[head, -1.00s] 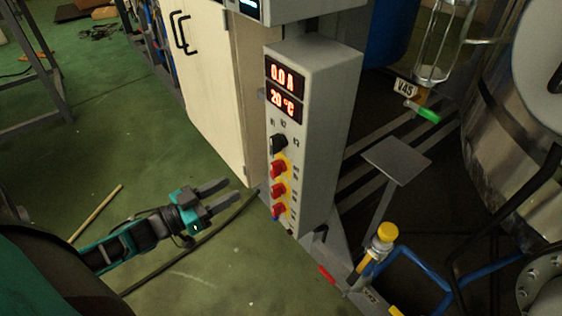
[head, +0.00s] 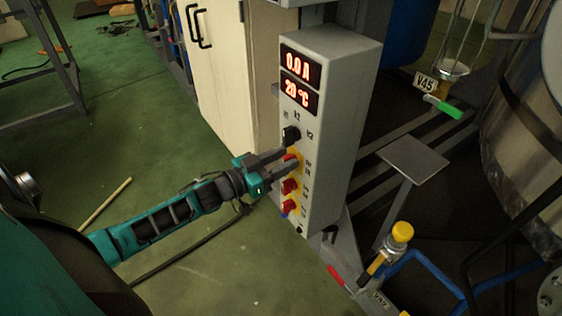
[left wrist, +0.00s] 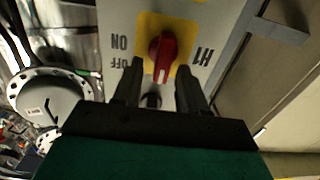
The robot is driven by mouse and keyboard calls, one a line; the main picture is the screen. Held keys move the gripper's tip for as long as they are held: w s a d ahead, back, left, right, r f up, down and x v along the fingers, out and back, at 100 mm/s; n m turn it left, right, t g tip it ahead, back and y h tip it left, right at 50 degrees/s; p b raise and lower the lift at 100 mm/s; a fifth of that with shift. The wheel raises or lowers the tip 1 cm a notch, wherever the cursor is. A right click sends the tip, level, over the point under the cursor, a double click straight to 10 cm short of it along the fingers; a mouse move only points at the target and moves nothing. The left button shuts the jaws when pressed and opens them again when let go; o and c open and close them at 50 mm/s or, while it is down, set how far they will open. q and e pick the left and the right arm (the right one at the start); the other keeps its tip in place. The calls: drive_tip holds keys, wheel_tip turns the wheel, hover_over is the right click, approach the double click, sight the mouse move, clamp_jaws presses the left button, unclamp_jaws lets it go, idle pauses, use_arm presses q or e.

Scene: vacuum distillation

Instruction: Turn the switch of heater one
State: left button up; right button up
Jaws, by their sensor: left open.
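The grey control box (head: 335,130) stands right of centre in the head view, with red switches on yellow plates down its front. The uppermost red switch (head: 290,157) is partly covered by my left gripper (head: 283,162). In the left wrist view this red switch (left wrist: 163,55) is labelled H1, with OFF and ON beside it, all upside down. Its handle lies along the picture's vertical. My left gripper (left wrist: 158,72) is open, one finger on each side of the switch's lower end; I cannot tell whether they touch it. My right gripper is not in view.
A black knob (head: 291,135) sits above the red switches, below displays (head: 299,82) reading 0.0 A and 20 °C. Lower red switches (head: 290,186) sit close below my gripper. A pale cabinet (head: 215,70) stands behind left. Pipes and a yellow-capped valve (head: 402,232) are right of the box.

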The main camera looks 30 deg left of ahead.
use_arm(q)
drive_tip(key=shift+c, duration=0.4)
drive_tip(key=shift+c, duration=0.8)
clamp_jaws()
drive_tip(key=shift+m, duration=0.4)
drive_tip(key=shift+s+d+m+p, duration=0.1)
drive_tip(key=shift+d+m+p, duration=0.05)
drive_tip(key=shift+m+p, duration=0.4)
drive_tip(key=m, duration=0.5)
drive_tip(key=d+f+m, duration=0.1)
drive_tip(key=m, duration=0.4)
drive_tip(key=f+m+b, duration=0.1)
drive_tip(key=m, duration=0.5)
drive_tip(key=shift+s+d, duration=0.2)
drive_tip(key=shift+s, duration=0.1)
